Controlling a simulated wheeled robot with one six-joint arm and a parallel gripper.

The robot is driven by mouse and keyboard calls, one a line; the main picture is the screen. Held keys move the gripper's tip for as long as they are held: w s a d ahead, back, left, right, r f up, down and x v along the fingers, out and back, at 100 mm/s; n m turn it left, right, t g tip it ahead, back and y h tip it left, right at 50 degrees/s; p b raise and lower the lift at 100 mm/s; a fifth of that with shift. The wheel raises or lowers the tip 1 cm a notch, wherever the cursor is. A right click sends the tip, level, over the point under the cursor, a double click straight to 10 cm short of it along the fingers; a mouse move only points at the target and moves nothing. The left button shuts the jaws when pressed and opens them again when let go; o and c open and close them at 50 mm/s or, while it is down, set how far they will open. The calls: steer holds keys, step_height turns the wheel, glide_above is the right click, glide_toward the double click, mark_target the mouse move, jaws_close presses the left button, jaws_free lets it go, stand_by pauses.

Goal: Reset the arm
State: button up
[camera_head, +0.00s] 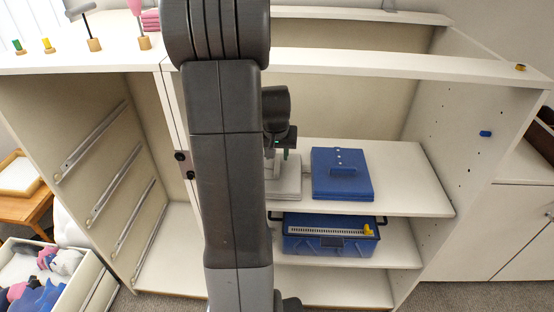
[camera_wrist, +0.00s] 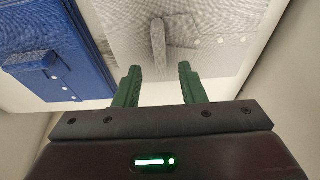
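My gripper (camera_wrist: 158,85) has two green fingers that stand apart with nothing between them in the wrist view. In the head view my arm reaches into the open white cabinet (camera_head: 190,150), and my gripper (camera_head: 282,153) shows partly behind it, over the upper shelf. A white flat box with a handle (camera_wrist: 195,40) lies just beyond the fingertips. In the head view this white box (camera_head: 287,190) is partly hidden by my arm. A blue flat box with a handle (camera_head: 342,174) lies to its right on the same shelf; it also shows in the wrist view (camera_wrist: 55,55).
A blue open bin (camera_head: 330,243) with a yellow item stands on the shelf below. The cabinet's side wall (camera_head: 462,120) and top front rail (camera_head: 400,66) bound the opening. An open drawer of clothes (camera_head: 45,272) is at lower left. Small items stand on the top left.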

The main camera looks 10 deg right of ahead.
mark_target(277, 164)
steer(key=shift+v, duration=1.1)
steer(key=shift+f, duration=0.1)
steer(key=x, duration=0.8)
steer(key=v, duration=0.4)
steer(key=shift+w, duration=0.3)
steer(key=shift+s, duration=0.3)
steer(key=shift+w, duration=0.1)
